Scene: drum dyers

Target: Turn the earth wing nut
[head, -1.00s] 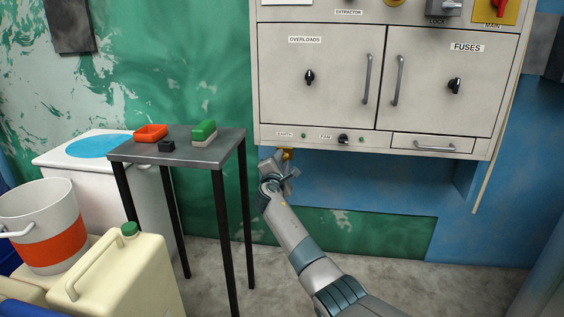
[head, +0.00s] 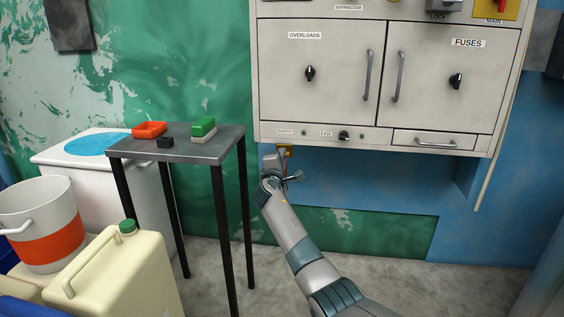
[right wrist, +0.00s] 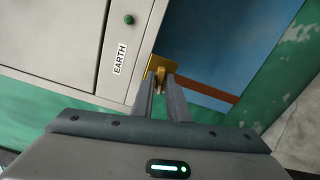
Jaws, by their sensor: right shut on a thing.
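The earth wing nut (right wrist: 160,73) is a small brass-coloured piece at a yellow bracket (right wrist: 165,64) under the cabinet's lower edge, near the EARTH label (right wrist: 120,59). In the head view the bracket (head: 287,148) shows just above my right gripper (head: 280,164). In the right wrist view my right gripper (right wrist: 162,80) has its two fingers closed around the nut, with only a little brass showing between the tips. The fingers and bracket hide most of the nut. My left gripper is not in view.
The grey cabinet (head: 330,100) hangs above the gripper, with a small drawer (head: 434,141) at its lower right. A dark table (head: 190,148) with small boxes stands to the left. A cream jerrycan (head: 120,275) and a white bucket (head: 40,205) are at front left.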

